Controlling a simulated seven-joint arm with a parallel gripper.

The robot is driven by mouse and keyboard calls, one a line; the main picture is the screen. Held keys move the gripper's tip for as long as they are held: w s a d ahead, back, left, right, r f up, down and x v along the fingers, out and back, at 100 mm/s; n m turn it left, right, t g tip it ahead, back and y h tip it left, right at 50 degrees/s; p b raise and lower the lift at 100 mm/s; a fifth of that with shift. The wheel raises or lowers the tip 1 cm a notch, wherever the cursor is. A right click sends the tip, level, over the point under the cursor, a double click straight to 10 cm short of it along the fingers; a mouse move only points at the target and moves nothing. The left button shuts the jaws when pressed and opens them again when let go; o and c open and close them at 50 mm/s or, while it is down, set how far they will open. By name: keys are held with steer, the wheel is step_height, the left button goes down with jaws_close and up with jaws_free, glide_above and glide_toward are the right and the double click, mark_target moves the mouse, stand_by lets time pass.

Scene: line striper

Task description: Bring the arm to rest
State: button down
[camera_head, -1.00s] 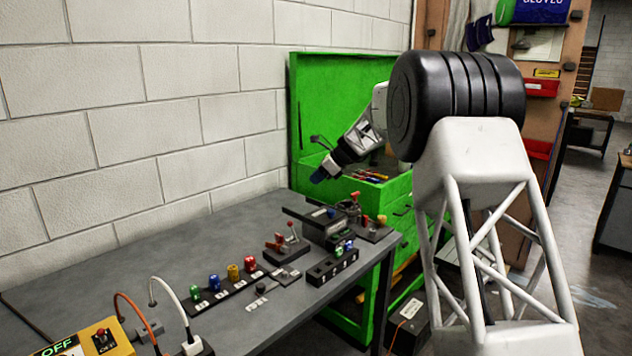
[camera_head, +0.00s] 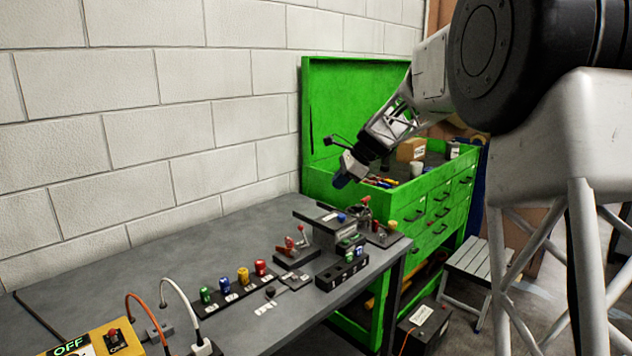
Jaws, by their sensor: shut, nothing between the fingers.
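My gripper (camera_head: 343,178) is at the end of my arm, in the middle of the head camera view. It points down and to the left and is shut, with nothing in it. It appears above the back right end of the grey workbench (camera_head: 237,240), in front of the open green tool chest (camera_head: 436,213). It looks clear of both, though its exact distance from the chest is hard to tell. My arm's large dark joint and white links fill the right side and hide part of the room.
The bench holds a fixture with a dark top plate (camera_head: 318,217), a red-handled clamp (camera_head: 293,247), a black block (camera_head: 341,270), and a strip with green, blue, yellow and red pieces (camera_head: 232,292). A yellow switch box (camera_head: 100,338) stands front left. A step stool (camera_head: 474,266) is right.

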steer(key=s+d+r+n+h, duration=0.1)
steer(key=s+d+n+h, duration=0.2)
steer(key=s, duration=1.2)
steer(key=s+d+r+n+h, duration=0.1)
steer(key=s+d+n, duration=0.3)
steer(key=s, duration=1.1)
steer(key=s+d+f+n+h, duration=0.1)
steer(key=s+f+n, duration=0.2)
steer(key=s, duration=0.6)
steer(key=s+d+f+n+h, duration=0.1)
steer(key=s+d+f+n, duration=0.1)
steer(key=s, duration=0.7)
steer(key=s+d+f+n+h, duration=0.1)
steer(key=s+f+n, duration=0.3)
steer(key=s, duration=0.5)
steer(key=shift+d+t, duration=0.35)
steer(key=shift+t, duration=0.05)
